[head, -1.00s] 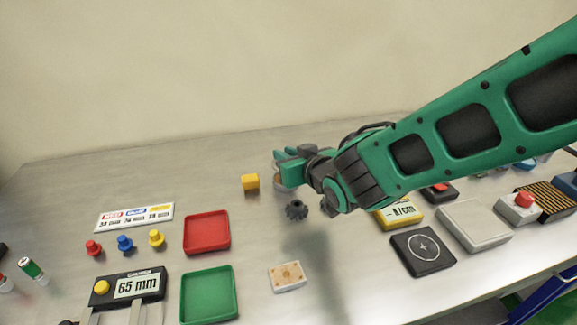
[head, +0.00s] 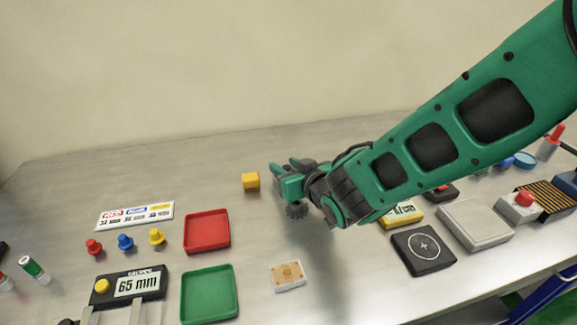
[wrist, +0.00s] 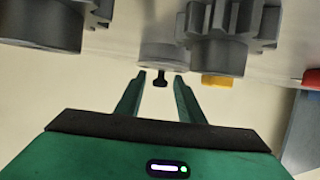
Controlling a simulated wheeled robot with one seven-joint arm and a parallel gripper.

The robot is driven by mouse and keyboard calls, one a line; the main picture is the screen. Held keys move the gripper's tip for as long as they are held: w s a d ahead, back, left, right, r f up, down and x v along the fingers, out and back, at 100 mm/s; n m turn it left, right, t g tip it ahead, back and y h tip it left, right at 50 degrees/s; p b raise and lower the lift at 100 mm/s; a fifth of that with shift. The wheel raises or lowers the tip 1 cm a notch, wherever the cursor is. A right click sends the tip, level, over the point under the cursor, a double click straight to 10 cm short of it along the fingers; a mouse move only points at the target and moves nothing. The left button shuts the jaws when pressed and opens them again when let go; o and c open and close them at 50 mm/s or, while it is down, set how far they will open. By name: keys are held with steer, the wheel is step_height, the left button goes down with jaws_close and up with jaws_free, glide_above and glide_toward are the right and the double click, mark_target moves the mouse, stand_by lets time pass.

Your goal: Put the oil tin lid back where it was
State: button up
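My gripper (head: 286,166) is over the middle of the bench, and its fingers also show apart in the wrist view (wrist: 161,75). A light grey round body (wrist: 162,56) with a small black knob (wrist: 160,79) lies ahead of the fingers in the wrist view. The knob appears in the gap between the fingertips, with space on both sides. I cannot tell for sure whether this is the oil tin with its lid. In the head view my gripper and arm hide that spot.
A dark grey gear (head: 297,211) is close beside the gripper, and it looms in the wrist view (wrist: 228,40). A yellow cube (head: 251,182) stands left of the gripper. A red tray (head: 207,248) and a green tray (head: 208,313) lie front left. The back left is clear.

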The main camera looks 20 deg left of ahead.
steer(key=shift+r, duration=0.1)
steer(key=shift+r, duration=0.3)
steer(key=v, duration=1.2)
